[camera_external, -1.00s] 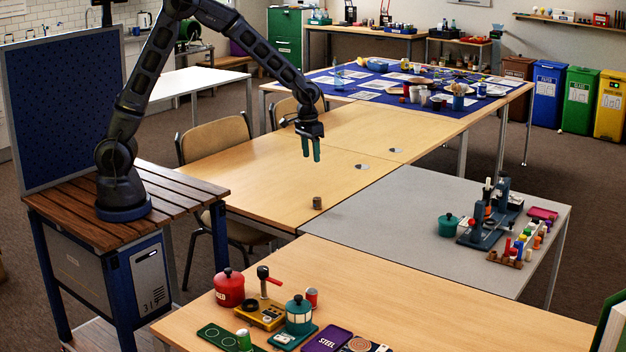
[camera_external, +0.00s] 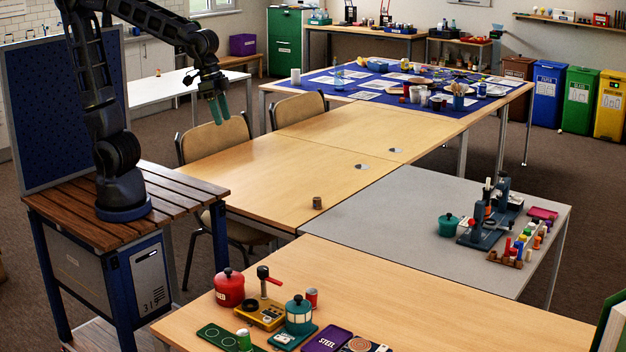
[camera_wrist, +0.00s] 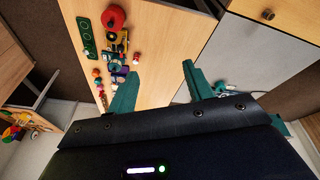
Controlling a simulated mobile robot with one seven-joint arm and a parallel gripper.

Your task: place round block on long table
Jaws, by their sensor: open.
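A small brownish-grey round block (camera_external: 317,203) stands upright on the long light-wood table (camera_external: 262,187), near its front right corner. In the wrist view the block (camera_wrist: 268,14) shows small near the top edge. My gripper (camera_external: 218,116) hangs in the air at the left, above the chair backs, well away from the block. Its two green fingers are apart with nothing between them; in the wrist view the gripper (camera_wrist: 160,84) also shows empty.
A grey table (camera_external: 390,225) adjoins on the right, with a green pot (camera_external: 449,226) and a dark stand. The front wooden table (camera_external: 430,320) holds a red pot (camera_external: 229,288) and other items. Chairs (camera_external: 215,140) stand along the left side. The long table's middle is clear.

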